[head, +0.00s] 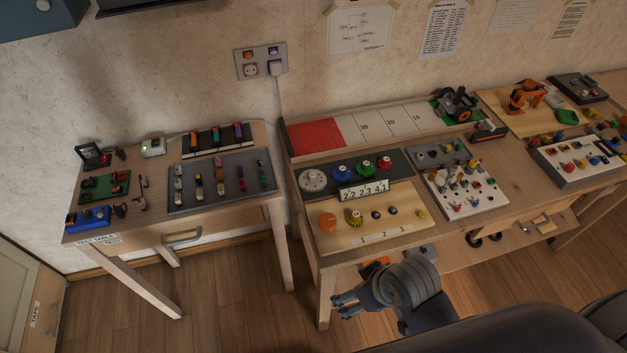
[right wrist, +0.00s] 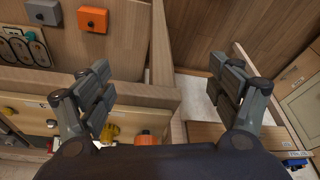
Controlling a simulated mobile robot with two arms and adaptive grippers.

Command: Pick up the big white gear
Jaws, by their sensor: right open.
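The big white gear (head: 312,180) lies flat at the left end of a dark board (head: 372,166) on the middle table. My right gripper (head: 345,303) is open and empty, in front of the table's near edge and well apart from the gear. In the right wrist view its two fingers stand wide apart with nothing between them (right wrist: 166,92). The gear cannot be made out in that view. My left gripper is not in view.
A number plate (head: 364,190) stands just in front of the coloured gears. Nearer is a wooden board with an orange knob (head: 327,221) and smaller knobs. A red panel (head: 315,135) lies behind the gear. A gap separates this table from the left table (head: 150,213).

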